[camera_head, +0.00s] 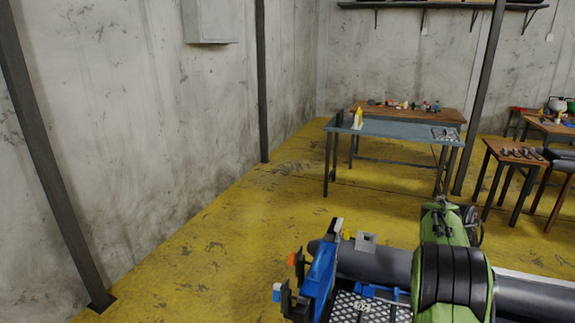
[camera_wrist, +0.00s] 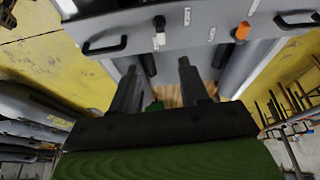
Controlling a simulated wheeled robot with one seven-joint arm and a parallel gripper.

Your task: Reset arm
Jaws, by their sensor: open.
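My gripper (camera_wrist: 158,72) shows in the wrist view with its two dark grey fingers apart and nothing between them. Its green body fills the bottom of that view. In the head view my green arm with black bands (camera_head: 452,275) is at the lower right; its fingers cannot be made out there. A wooden surface shows in the gap below the panel. I cannot tell whether the fingers touch anything.
A blue-grey table (camera_head: 395,130) and a wooden table (camera_head: 440,113) stand at the back. A wooden stool (camera_head: 515,152) holding several small dark items is at the right. Dark metal posts (camera_head: 262,80) stand by the concrete walls. The yellow floor (camera_head: 210,240) at left centre is clear.

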